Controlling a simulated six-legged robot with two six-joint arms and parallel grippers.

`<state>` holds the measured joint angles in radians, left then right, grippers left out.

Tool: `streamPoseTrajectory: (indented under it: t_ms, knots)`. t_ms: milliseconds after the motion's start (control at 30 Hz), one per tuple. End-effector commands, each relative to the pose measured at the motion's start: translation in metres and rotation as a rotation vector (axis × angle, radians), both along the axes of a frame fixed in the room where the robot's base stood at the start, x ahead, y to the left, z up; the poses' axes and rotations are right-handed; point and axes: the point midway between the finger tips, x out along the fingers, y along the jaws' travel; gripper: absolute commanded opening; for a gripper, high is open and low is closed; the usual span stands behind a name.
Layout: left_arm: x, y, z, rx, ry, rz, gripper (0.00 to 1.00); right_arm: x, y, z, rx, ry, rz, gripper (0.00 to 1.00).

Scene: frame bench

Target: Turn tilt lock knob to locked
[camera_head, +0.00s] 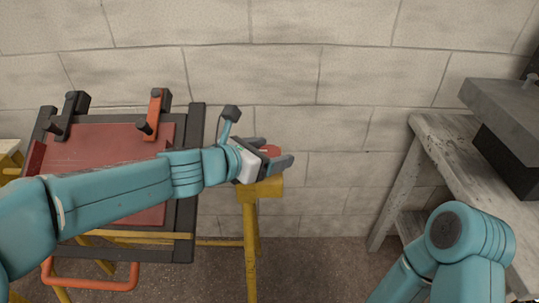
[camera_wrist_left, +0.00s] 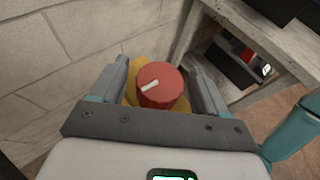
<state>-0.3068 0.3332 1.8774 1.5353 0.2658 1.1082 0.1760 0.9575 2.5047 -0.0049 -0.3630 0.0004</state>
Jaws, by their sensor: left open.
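The tilt lock knob (camera_wrist_left: 162,86) is a red round knob with a white pointer bar on its face, in the left wrist view. It sits on a yellow bracket (camera_wrist_left: 131,74). My left gripper (camera_wrist_left: 165,80) is open, with one finger on each side of the knob; I cannot tell whether either touches it. In the head view my left gripper (camera_head: 277,155) is at the bracket (camera_head: 263,189) on the right side of the frame bench, and only a bit of the red knob (camera_head: 270,149) shows. My right gripper is not in view.
A red panel in a dark frame (camera_head: 190,215) stands at left, with a black clamp (camera_head: 70,112) and an orange clamp (camera_head: 156,112) on its top edge. A grey wooden table (camera_head: 440,140) stands at right. A block wall (camera_head: 330,75) is behind.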

Motion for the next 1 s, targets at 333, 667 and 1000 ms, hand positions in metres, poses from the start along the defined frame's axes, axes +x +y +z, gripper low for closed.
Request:
streamPoseTrajectory:
  t_ms: [333, 667, 1000]
  knots:
    - [0.001, -0.002, -0.001, 0.001, -0.001, 0.0, 0.59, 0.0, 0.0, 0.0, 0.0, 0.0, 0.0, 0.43]
    - [0.001, -0.001, 0.0, 0.0, 0.0, -0.008, 0.24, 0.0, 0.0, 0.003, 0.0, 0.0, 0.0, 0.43]
    - [0.002, -0.001, 0.006, 0.001, 0.004, -0.154, 0.24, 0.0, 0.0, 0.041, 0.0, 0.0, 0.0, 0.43]
